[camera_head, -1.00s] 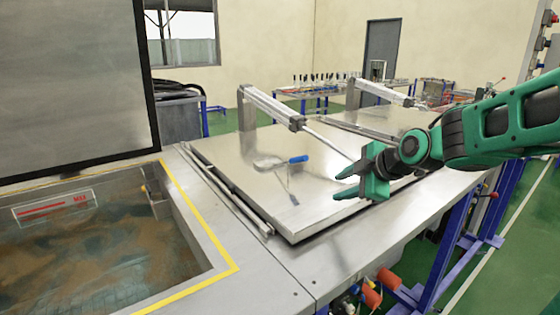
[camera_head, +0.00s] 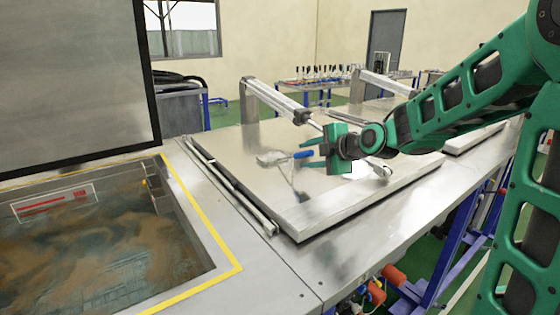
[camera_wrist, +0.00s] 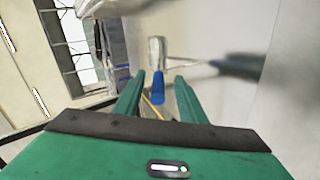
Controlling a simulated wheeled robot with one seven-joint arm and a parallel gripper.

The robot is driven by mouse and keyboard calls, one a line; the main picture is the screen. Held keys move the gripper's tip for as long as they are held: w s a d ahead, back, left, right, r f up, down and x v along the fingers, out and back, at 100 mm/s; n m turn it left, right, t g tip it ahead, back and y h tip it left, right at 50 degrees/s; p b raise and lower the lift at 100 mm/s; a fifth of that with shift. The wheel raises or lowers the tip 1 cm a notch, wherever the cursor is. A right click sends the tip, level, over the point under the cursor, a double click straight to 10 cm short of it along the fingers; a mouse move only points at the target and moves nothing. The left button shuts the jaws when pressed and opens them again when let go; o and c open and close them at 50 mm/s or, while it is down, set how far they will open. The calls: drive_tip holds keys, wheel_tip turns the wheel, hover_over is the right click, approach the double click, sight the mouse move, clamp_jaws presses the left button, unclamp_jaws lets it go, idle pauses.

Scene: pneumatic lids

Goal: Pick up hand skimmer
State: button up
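The hand skimmer has a pale flat head (camera_head: 270,158) and a blue handle (camera_head: 303,154). It is over the shiny steel lid (camera_head: 340,201), which shows reflections. My gripper (camera_head: 304,153) is open and points left, with the handle's near end lined up between its fingertips. In the wrist view the blue handle (camera_wrist: 158,86) shows between the two green fingers, with the pale head beyond it. Gaps show on both sides of the handle, and no finger visibly touches it. I cannot tell exactly how deep the handle sits between the fingers.
A pneumatic cylinder (camera_head: 275,97) runs above the lid's back side, close to my gripper. An open tank with murky liquid (camera_head: 100,245) and a yellow border lies at the left. Tables stand at the back.

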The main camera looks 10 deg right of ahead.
sight(298, 156)
drive_tip(key=x, duration=0.5)
drive_tip(key=shift+a+r, duration=0.15)
drive_tip(key=shift+a, duration=0.05)
drive_tip(key=shift+s, duration=0.1)
